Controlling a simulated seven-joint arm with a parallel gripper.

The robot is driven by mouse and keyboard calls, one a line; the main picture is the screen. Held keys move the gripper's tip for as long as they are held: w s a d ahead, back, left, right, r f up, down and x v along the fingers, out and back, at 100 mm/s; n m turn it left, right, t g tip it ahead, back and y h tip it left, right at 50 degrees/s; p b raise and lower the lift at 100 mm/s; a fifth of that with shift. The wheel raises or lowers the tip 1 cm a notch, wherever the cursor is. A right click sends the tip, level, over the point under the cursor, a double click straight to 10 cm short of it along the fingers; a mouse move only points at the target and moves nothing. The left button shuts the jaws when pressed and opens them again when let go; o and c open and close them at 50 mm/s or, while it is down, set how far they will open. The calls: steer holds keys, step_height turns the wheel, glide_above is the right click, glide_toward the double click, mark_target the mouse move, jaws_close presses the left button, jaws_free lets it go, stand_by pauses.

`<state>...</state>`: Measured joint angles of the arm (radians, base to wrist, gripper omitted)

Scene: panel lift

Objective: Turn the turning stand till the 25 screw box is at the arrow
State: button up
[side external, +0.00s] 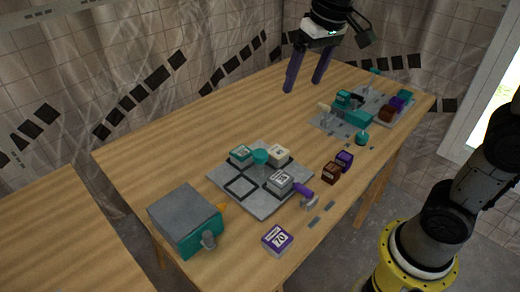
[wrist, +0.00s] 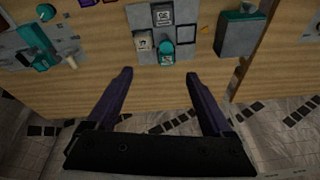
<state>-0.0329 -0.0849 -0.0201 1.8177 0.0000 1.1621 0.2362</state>
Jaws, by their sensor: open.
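My gripper (side external: 304,86) is open and empty, above the table's far side, well apart from the stand. In the wrist view, the stand (wrist: 176,14) lies beyond my open fingers (wrist: 160,75).
A grey-topped teal case (side external: 185,222) stands left of the arrow. A purple box marked 70 (side external: 277,240) lies near the front edge. Brown (side external: 331,173) and purple (side external: 344,160) boxes sit right of the stand. Grey trays with teal parts (side external: 333,124) occupy the right end. The far left table is clear.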

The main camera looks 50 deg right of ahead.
steer(key=w+a+f+g, duration=0.1)
steer(key=w+f+g, duration=0.1)
steer(key=w+f, duration=0.45)
glide_above(260, 153)
step_height(260, 153, down, 4)
steer(key=shift+g, duration=0.5)
step_height(260, 153, down, 14)
steer(key=shift+f, duration=0.25)
jaws_close()
